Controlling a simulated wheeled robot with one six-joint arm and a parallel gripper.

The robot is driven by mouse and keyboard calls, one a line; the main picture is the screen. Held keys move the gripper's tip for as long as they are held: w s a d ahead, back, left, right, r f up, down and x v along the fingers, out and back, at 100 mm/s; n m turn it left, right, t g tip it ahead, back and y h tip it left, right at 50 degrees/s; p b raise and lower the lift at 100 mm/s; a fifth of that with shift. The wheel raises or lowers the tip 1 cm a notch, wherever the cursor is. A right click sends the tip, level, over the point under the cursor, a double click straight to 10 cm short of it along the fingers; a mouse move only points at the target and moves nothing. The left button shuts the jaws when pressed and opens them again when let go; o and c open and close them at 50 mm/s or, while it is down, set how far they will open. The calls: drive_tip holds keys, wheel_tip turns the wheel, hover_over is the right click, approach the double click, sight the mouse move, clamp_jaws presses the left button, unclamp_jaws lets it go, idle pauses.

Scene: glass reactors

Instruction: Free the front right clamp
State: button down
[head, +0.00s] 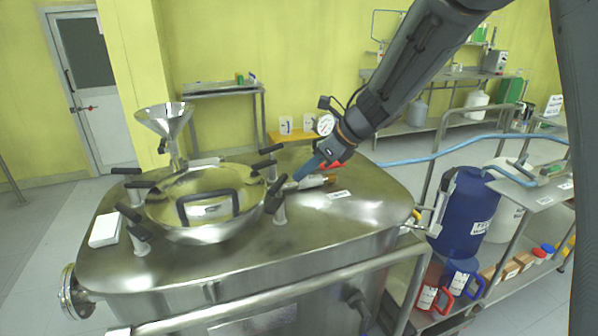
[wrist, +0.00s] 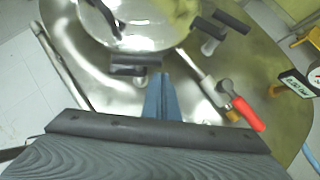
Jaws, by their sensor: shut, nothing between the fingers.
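The round steel lid (head: 205,205) with its black handle (head: 209,205) sits on the reactor top. The front right clamp has a black grip (head: 276,194) on a short steel post (head: 280,215) at the lid's right edge. My gripper (head: 298,176) has blue fingers, which are closed together and empty. The fingertips are just up and right of the clamp in the head view. In the wrist view the fingertips (wrist: 163,76) are close beside the grip; contact cannot be told.
Other black-handled clamps stand around the lid, such as the back right one (head: 270,150). A red-handled valve (wrist: 240,107) and pipe are close right of my fingers. A funnel (head: 166,118) and pressure gauge (head: 326,124) rise behind. The reactor's front right top is clear.

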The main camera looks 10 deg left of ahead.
drive_tip(key=w+d+f+b+v, duration=0.1)
drive_tip(key=v, duration=1.1)
drive_tip(key=w+d+f+m+t+h, duration=0.15)
drive_tip(key=d+m+t, duration=0.3)
drive_tip(key=m, duration=0.75)
drive_tip(key=w+d+f+m+t+h, duration=0.1)
drive_tip(key=w+d+m+t+h, duration=0.35)
drive_tip(key=m, duration=0.75)
drive_tip(key=s+d+f+m+g+h, duration=0.25)
drive_tip(key=s+d+f+m, duration=0.25)
drive_tip(key=s+m, duration=0.25)
drive_tip(key=s+d+f+m+g+h, duration=0.1)
drive_tip(key=s+d+f+m+g, duration=0.25)
drive_tip(key=s+d+m, duration=0.35)
drive_tip(key=s+a+f+m+g+y, duration=0.1)
drive_tip(key=s+f+m+g, duration=0.1)
drive_tip(key=s+m, duration=0.4)
drive_tip(key=s+a+f+m+g+y, duration=0.1)
drive_tip(key=s+a+f+m+g, duration=0.1)
drive_tip(key=s+m, duration=0.4)
drive_tip(key=s+f+g, duration=0.1)
drive_tip(key=s+f, duration=0.1)
drive_tip(key=s, duration=0.3)
drive_tip(key=shift+a+f, duration=0.2)
drive_tip(key=shift+a, duration=0.05)
